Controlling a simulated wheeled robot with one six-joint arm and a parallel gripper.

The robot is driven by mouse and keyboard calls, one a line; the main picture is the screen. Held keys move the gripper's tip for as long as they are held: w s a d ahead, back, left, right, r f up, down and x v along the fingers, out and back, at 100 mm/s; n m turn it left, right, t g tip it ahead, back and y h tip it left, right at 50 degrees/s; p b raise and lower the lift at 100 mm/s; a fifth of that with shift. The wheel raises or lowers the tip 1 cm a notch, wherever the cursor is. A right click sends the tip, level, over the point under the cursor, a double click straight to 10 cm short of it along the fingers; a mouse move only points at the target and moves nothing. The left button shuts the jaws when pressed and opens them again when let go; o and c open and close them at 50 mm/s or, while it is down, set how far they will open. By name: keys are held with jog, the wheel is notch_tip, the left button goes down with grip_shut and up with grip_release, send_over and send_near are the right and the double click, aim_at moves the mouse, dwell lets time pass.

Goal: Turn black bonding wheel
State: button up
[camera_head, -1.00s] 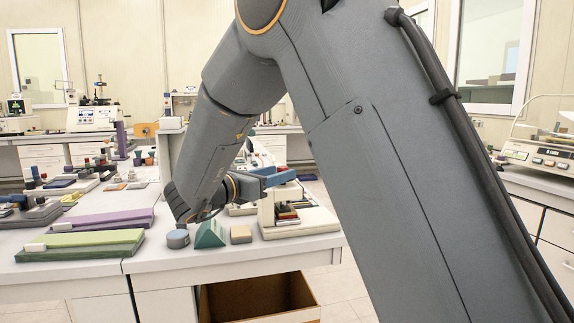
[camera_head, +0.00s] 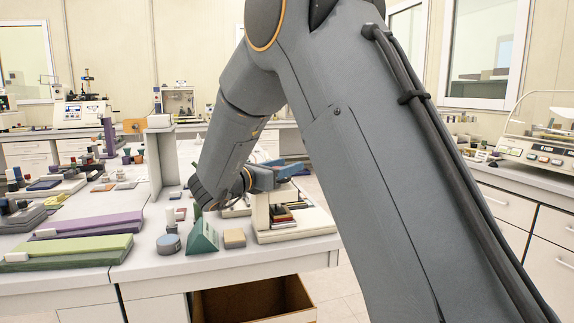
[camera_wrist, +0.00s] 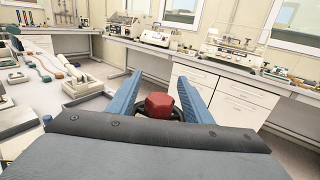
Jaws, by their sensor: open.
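My gripper (camera_head: 279,176) is above the white bench near the off-white device at its right end. In the wrist view its two blue fingers (camera_wrist: 160,76) are spread apart. A red faceted knob-like part (camera_wrist: 160,104) with a dark ring around its base shows between the fingers, close to the gripper's body. I cannot tell whether the dark ring is the black bonding wheel, or whether the fingers touch it. No black wheel is clear in the head view, where my arm hides part of the bench.
The off-white device (camera_head: 292,236) stands below my gripper. A green wedge (camera_head: 203,237), a grey-blue cylinder (camera_head: 169,244) and a beige block (camera_head: 234,238) lie to its left. An open brown box (camera_head: 250,302) is under the bench. Another bench with instruments (camera_head: 540,142) stands at right.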

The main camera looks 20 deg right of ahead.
jog(key=shift+w+d, duration=0.1)
jog(key=shift+d, duration=0.15)
jog(key=c, duration=1.1)
jog(key=shift+w+f+t+b, duration=0.1)
jog(key=shift+t+b, duration=0.2)
jog(key=shift+b, duration=0.2)
